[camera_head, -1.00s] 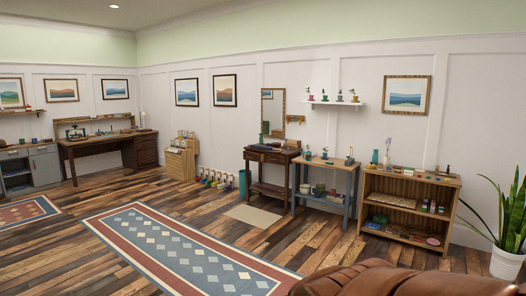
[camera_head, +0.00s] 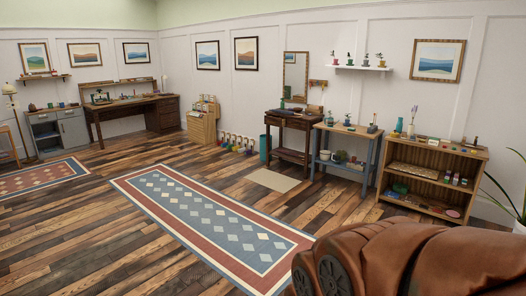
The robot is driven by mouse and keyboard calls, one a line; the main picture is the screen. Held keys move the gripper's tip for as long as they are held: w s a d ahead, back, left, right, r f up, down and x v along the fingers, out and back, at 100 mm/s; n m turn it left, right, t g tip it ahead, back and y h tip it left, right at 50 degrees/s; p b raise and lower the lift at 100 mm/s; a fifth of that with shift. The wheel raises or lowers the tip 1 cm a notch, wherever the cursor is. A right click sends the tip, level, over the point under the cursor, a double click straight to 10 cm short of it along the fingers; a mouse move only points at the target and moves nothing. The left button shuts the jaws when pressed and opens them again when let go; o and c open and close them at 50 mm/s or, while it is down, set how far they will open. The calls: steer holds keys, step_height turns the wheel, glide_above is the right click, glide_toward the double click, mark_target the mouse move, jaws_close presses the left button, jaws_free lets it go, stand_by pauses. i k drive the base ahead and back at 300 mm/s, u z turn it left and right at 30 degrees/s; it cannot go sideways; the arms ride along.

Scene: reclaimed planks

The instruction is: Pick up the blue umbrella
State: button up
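I cannot make out a blue umbrella for certain in the head view. A teal upright cylinder (camera_head: 264,148) stands on the floor just left of the dark wooden side table (camera_head: 288,122). It is too small to tell whether anything is in it. My gripper is not in view.
A large brown leather piece (camera_head: 400,262) fills the lower right corner, close to me. A patterned runner rug (camera_head: 215,224) lies on the open plank floor. Along the wall stand a desk (camera_head: 135,101), a blue-legged table (camera_head: 345,129) and a wooden shelf (camera_head: 430,178).

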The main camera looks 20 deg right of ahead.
mark_target(285, 112)
steer(key=z, duration=0.1)
steer(key=i, duration=0.9)
steer(key=z, duration=0.4)
steer(key=i, duration=2.3)
steer(key=z, duration=0.4)
steer(key=i, duration=4.1)
steer(key=u, duration=0.15)
steer(key=i, duration=1.4)
steer(key=u, duration=0.1)
